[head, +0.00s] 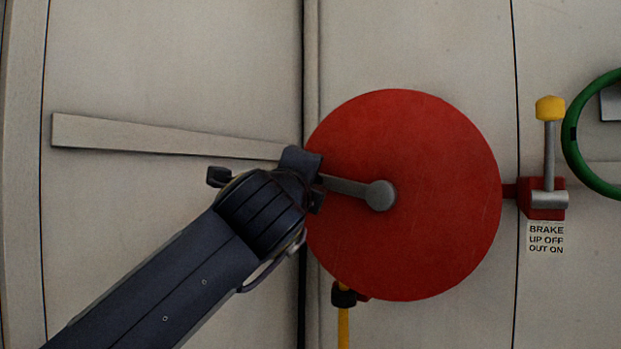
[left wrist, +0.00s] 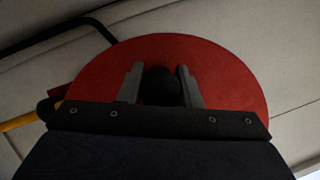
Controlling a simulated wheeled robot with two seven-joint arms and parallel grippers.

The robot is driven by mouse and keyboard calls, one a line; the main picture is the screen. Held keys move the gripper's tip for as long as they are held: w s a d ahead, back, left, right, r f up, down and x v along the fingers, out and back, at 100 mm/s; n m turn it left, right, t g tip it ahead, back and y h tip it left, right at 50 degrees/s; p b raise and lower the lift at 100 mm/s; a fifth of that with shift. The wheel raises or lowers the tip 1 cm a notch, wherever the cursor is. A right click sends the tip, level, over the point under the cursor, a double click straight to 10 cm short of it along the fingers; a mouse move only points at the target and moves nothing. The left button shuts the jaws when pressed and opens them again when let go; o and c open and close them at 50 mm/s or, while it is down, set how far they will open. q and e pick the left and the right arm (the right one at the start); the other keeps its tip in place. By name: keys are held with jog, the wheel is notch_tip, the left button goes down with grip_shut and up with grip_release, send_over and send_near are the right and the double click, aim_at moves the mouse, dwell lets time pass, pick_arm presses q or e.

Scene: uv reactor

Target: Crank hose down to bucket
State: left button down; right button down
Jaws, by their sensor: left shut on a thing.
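A large red disc (head: 430,200) stands against the pale wall. A grey crank arm (head: 345,186) runs left from its round hub (head: 381,195) to my left gripper (head: 302,162). In the left wrist view my left gripper (left wrist: 160,85) has its two fingers on either side of a dark round crank handle (left wrist: 160,88), shut on it, with the red disc behind. A yellow hose (head: 343,328) with a black fitting (head: 343,295) hangs below the disc's lower left edge. No bucket is in view. My right gripper is not in view.
Right of the disc is a brake lever with a yellow knob (head: 550,108) upright above a red bracket (head: 541,212); its label (head: 546,238) reads "BRAKE UP OFF OUT ON". A green ring (head: 572,150) is at the right edge. A pale tapered bar (head: 150,137) extends left.

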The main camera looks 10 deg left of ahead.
pick_arm(q)
jog(key=shift+w+a+f+n+g+y+b, duration=0.15)
jog(key=shift+f+n+g+b, duration=0.3)
jog(key=shift+f+n, duration=0.45)
jog(key=shift+s+d+f+n+g+y+b, duration=0.2)
jog(key=shift+f+n+b, duration=0.3)
jog(key=shift+f+n, duration=0.35)
jog(key=shift+a, duration=0.2)
jog(key=c, duration=1.1)
grip_release()
jog(key=shift+o, duration=0.2)
jog(key=s+b, duration=0.2)
jog(key=s, duration=0.5)
jog(key=shift+s+f, duration=0.15)
jog(key=shift+s, duration=0.15)
